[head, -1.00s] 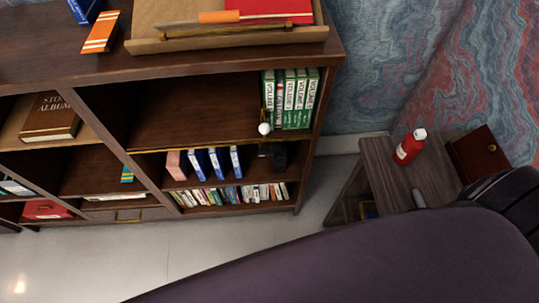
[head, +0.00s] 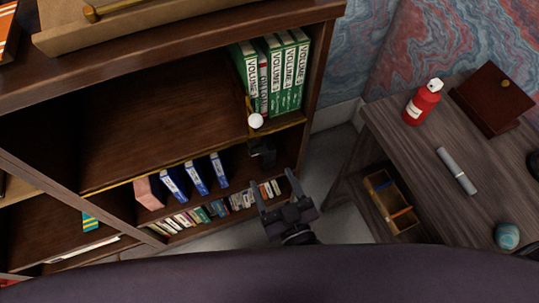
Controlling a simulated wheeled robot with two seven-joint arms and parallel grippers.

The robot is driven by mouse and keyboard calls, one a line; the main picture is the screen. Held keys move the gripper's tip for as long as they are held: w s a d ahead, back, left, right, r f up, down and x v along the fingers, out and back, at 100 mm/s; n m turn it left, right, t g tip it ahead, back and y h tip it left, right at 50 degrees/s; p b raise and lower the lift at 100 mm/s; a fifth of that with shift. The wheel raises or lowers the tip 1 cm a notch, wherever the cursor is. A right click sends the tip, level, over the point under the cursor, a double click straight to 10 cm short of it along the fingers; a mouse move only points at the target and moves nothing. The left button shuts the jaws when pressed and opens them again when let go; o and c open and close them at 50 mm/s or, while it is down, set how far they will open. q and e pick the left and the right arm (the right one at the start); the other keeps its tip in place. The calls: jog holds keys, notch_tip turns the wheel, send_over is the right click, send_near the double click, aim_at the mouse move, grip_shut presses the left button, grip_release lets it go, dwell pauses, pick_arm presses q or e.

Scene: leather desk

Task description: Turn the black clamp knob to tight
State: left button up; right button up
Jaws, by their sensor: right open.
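A black clamp knob (head: 262,153) shows just below the brass-trimmed front edge of the middle shelf, under the green volumes. It is small and dark, and how far it is turned cannot be told. My right gripper (head: 273,182) is in front of the bookcase, a little below the knob in the picture. Its two fingers are spread and point up toward the knob, with nothing between them. It appears apart from the knob. My left gripper is not in view.
A white ball (head: 256,121) sits at the shelf edge just above the knob. Green volumes (head: 274,75) stand behind it. Blue books (head: 197,176) and small books (head: 215,210) are on lower shelves. A side table (head: 415,155) with a red bottle (head: 422,103) stands at right.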

aim_at(260, 153)
jog(key=x, duration=0.7)
jog(key=shift+w, duration=0.15)
jog(key=c, duration=1)
